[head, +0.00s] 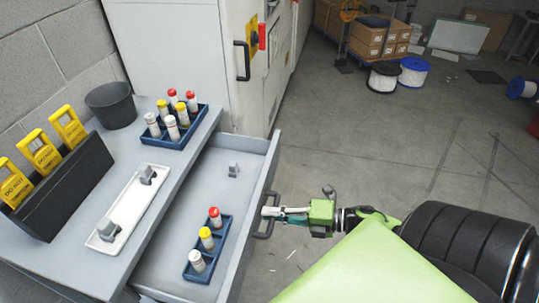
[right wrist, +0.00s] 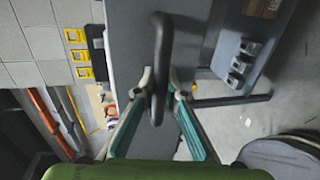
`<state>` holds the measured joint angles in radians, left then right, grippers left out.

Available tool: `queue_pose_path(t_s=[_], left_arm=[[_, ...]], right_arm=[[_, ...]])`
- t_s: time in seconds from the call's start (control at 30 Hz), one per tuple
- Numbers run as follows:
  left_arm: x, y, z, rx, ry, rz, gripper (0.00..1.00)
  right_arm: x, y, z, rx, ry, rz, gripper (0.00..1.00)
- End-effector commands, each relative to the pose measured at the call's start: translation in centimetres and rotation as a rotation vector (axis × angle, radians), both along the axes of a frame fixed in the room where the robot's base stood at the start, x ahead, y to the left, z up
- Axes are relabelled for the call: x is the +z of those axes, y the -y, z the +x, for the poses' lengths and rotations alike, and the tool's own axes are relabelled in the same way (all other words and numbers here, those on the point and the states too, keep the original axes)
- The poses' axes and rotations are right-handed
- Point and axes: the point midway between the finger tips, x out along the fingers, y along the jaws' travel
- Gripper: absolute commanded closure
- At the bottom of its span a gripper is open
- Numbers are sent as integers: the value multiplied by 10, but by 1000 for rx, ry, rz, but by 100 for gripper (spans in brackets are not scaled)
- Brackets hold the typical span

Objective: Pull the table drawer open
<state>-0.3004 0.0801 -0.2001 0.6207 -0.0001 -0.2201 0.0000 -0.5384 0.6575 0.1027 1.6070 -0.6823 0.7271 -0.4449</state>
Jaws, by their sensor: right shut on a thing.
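The table drawer (head: 170,243) stands well out from the grey table (head: 75,262) in the head view. Its dark bar handle (head: 264,230) is on the drawer's front face, at the right. My right gripper (head: 270,213) reaches in from the right and is shut on the handle. In the right wrist view, the two fingers of the right gripper (right wrist: 158,90) are on either side of the dark handle (right wrist: 159,45). My left gripper is not in view.
In the drawer are a blue rack (head: 222,243) of capped bottles and a small grey part (head: 234,169). The tabletop holds another blue rack (head: 187,138), a white tray (head: 113,226), and a black bin (head: 110,106). A large white cabinet (head: 180,55) stands behind. Floor right of the drawer is clear.

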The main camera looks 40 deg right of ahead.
Motion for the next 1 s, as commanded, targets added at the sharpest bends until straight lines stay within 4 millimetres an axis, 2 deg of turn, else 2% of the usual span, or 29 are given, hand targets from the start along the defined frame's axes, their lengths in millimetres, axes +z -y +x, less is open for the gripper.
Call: queue_pose_path(t_s=[0.13,0.2,0.23,0.67,0.77,1.0], left_arm=[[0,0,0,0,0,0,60],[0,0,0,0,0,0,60],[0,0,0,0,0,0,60],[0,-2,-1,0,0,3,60],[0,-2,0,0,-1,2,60],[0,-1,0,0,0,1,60]], right_arm=[[0,1,1,-1,1,-1,100],[0,0,1,-2,0,0,76],[0,0,1,-2,0,0,71],[1,4,-5,-1,-2,-1,71],[3,12,-15,-1,-4,-1,71],[13,42,-54,-3,-5,-1,71]])
